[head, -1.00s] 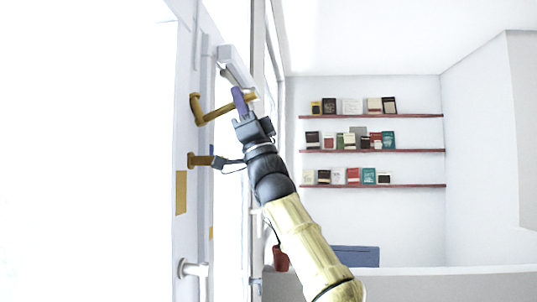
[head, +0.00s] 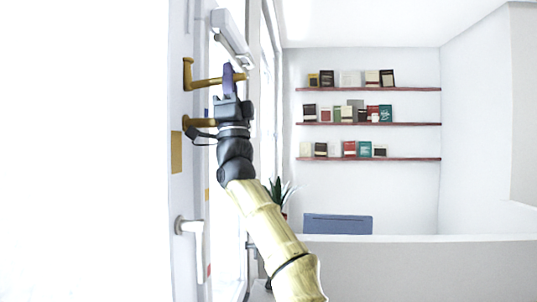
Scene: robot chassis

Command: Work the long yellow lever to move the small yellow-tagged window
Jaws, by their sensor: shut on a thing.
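The long yellow lever (head: 205,82) is on the white window frame at the left. Its bar reaches out to the right, almost level. My gripper (head: 228,80) is shut on the bar near its outer end, its purple fingers across it. A second, shorter yellow handle (head: 200,122) sits just below, partly hidden by my gripper. A yellow tag (head: 176,152) is on the frame (head: 183,190) below the handles. The window pane itself is washed out, so its exact position is unclear.
A white box-like fitting (head: 231,38) is just above my gripper. A white handle (head: 190,228) is lower on the frame. A white counter (head: 420,252), blue chair back (head: 338,224) and plant (head: 280,190) stand to the right. Book shelves (head: 368,124) are on the far wall.

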